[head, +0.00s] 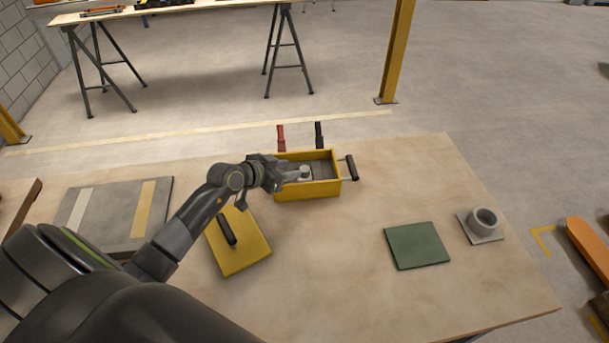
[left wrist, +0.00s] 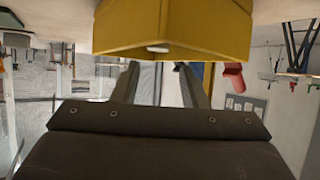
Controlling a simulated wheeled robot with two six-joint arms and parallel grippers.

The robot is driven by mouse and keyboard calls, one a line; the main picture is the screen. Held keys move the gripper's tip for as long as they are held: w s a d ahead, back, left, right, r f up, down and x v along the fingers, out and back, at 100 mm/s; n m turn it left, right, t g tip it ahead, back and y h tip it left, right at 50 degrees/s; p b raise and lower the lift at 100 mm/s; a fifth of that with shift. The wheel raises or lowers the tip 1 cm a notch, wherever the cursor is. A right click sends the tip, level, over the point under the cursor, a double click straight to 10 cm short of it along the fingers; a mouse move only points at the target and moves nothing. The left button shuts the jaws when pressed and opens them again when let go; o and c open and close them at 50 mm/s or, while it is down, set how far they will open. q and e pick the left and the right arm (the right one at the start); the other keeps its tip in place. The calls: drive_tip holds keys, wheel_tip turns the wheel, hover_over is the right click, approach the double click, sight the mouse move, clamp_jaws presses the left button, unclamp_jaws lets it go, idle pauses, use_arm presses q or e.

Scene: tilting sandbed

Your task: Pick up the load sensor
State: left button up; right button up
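A small pale round piece (head: 305,171), which looks like the load sensor, shows inside the yellow open box (head: 322,189) in the head view. My left gripper (head: 298,177) reaches over the box's left side, with its fingertips at the piece. I cannot tell whether they touch it. In the left wrist view the two fingers (left wrist: 160,85) stand apart. A small white spot (left wrist: 158,47) shows at this wall, too small to identify. My right gripper is in neither view.
The box has a black side handle (head: 351,167) and red (head: 281,137) and black (head: 318,135) grips behind it. A green square (head: 417,246) and a grey ring on a base (head: 483,222) are at right. The front centre is clear.

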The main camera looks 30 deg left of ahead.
sight(304, 168)
use_arm(q)
drive_tip(key=shift+f+b+x, duration=0.25)
drive_tip(key=shift+b+x, duration=0.1)
drive_tip(key=shift+x, duration=2.35)
drive_tip(key=shift+s+d, duration=0.1)
drive_tip(key=shift+s, duration=0.15)
drive_tip(key=c, duration=0.8)
drive_tip(key=shift+r, duration=0.1)
